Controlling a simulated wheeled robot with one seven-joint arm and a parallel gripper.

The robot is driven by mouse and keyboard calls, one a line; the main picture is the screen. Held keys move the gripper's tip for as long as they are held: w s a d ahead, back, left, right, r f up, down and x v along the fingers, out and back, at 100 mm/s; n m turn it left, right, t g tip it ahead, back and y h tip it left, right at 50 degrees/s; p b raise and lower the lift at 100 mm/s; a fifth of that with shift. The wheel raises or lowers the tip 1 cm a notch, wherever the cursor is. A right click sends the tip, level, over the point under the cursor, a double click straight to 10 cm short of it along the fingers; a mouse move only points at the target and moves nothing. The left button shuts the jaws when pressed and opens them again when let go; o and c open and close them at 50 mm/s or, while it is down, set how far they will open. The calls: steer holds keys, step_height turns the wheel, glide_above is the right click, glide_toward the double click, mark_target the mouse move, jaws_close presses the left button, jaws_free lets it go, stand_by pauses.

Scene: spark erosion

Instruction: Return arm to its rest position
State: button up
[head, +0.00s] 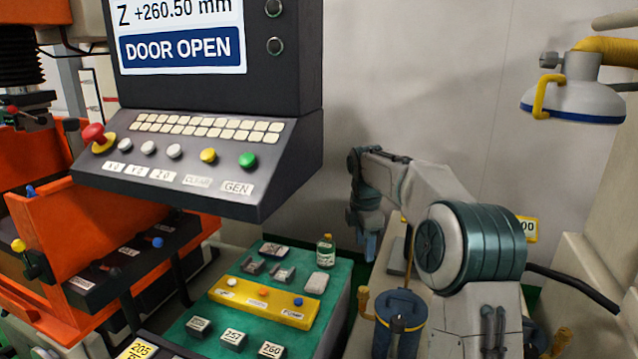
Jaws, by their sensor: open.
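My arm (425,190) rises from the lower right, bends at a large dark teal joint, and reaches back and left. Its far end turns down, and my gripper (367,246) hangs there, pointing down beside the right edge of the green-topped bench (333,297). The gripper is small in this view; its jaws are open and I see nothing held in them. What lies directly below the fingertips is partly hidden by my own arm and the bench edge.
The control console (200,160) with its "DOOR OPEN" screen overhangs the bench at left. An orange machine tank (60,235) stands far left.

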steer(key=s+r+m, duration=0.4)
steer(key=s+m, duration=0.1)
steer(key=s, duration=0.5)
steer(key=s+f+m+t, duration=0.1)
steer(key=s+f+m, duration=0.2)
steer(key=s+m, duration=0.4)
steer(key=s+d+f+m+t, duration=0.1)
steer(key=s+f+m, duration=0.2)
steer(key=s, duration=1.6)
steer(key=m, duration=0.4)
steer(key=shift+d+f+m+t, duration=0.15)
steer(key=shift+f+m+t, duration=0.15)
steer(key=shift+m+t, duration=0.1)
steer(key=c, duration=0.3)
steer(key=shift+d, duration=0.15)
